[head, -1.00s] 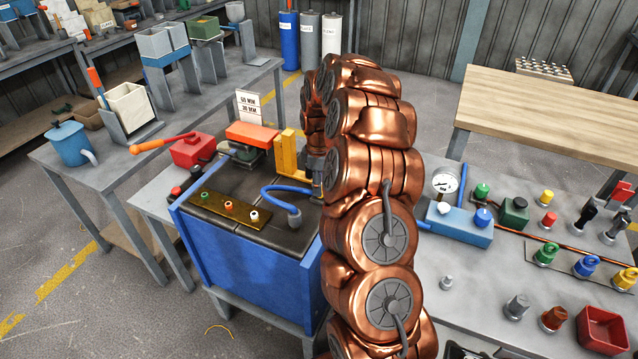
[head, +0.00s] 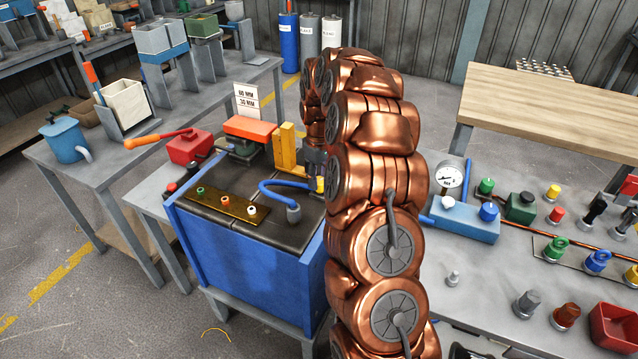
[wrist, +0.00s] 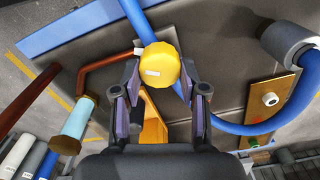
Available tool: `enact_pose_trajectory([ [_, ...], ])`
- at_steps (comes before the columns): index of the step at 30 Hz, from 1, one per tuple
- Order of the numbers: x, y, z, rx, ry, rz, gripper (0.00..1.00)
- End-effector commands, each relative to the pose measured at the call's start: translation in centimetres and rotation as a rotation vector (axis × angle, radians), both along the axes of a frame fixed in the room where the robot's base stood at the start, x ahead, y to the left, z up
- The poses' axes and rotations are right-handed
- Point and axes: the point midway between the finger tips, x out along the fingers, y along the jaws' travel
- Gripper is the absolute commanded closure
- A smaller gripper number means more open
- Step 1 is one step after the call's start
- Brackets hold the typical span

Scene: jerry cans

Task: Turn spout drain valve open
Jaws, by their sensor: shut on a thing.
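A yellow knob (wrist: 159,65) sits on a blue pipe (wrist: 237,126) in the wrist view, between the fingers of my gripper (wrist: 158,78), which are shut on it. In the head view the yellow knob (head: 320,185) shows as a small patch under my gripper (head: 317,172). The curved blue pipe (head: 272,184) there rises from a grey collar (head: 293,213) on the dark top of a blue box (head: 255,275). My copper-coloured arm hides the right side of the box. How far the knob is turned cannot be told.
An orange-yellow bracket (head: 285,150) stands close behind my gripper. A brass plate (head: 230,205) with small buttons lies on the box top. A red-brown bar (wrist: 108,57) runs left of the knob. The right bench holds a gauge (head: 449,180) and several coloured knobs.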

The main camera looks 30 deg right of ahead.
Motion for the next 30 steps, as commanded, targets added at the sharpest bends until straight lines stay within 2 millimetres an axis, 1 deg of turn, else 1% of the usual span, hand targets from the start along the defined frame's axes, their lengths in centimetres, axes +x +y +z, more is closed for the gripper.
enact_pose_trajectory([
  [1, 0.12, -0.08, -0.28, -0.002, -0.005, -0.045, 0.92],
  [21, 0.11, -0.41, -0.14, -0.002, -0.005, -0.678, 0.92],
  [30, 0.01, -0.41, -0.05, -0.001, -0.003, -0.908, 0.92],
])
